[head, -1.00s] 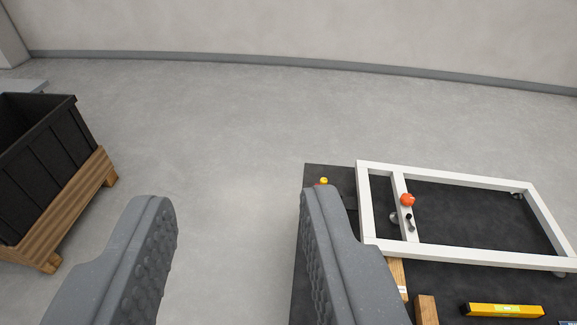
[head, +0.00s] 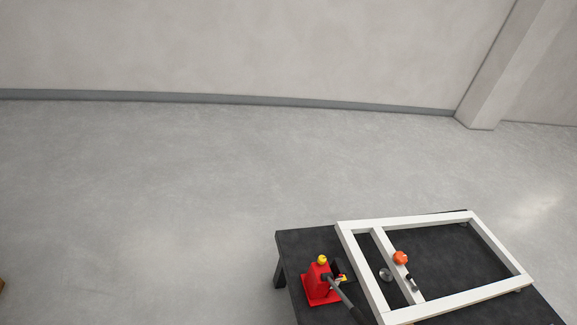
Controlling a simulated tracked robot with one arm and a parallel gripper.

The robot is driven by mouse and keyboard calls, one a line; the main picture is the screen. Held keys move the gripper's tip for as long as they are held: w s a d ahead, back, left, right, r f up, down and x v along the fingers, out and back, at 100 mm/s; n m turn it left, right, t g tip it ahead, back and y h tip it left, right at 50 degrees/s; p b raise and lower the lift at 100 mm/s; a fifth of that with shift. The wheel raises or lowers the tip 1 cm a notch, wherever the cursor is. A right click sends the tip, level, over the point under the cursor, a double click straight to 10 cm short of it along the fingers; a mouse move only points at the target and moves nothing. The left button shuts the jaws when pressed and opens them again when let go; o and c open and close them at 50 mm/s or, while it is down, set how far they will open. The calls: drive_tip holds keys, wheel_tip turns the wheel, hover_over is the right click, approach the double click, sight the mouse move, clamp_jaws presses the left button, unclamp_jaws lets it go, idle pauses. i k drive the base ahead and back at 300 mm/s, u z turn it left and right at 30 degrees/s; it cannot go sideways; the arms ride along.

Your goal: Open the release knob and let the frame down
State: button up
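The white rectangular frame (head: 431,220) lies over the black table at the lower right of the head view. Its crossbar carries an orange ball-shaped knob (head: 400,258), with a small black-and-silver part (head: 412,283) nearer on the bar. A red jack-like device (head: 316,285) stands at the table's left, beside the frame, with a yellow knob (head: 322,259) on top. A dark bar (head: 344,301) runs from it toward the lower right. I cannot tell which knob is the release, or how high the frame sits. My gripper is out of view.
The black table (head: 300,240) is cut off by the bottom edge. A round metal piece (head: 386,274) shows inside the frame. A wall and a pillar (head: 494,65) stand at the back.

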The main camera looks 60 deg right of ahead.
sight(322, 258)
drive_tip(key=z, duration=0.45)
drive_tip(key=i, duration=1.2)
drive_tip(key=z, duration=0.85)
drive_tip(key=k, duration=0.75)
drive_tip(key=z, duration=0.2)
drive_tip(key=i, duration=0.85)
drive_tip(key=u, duration=0.05)
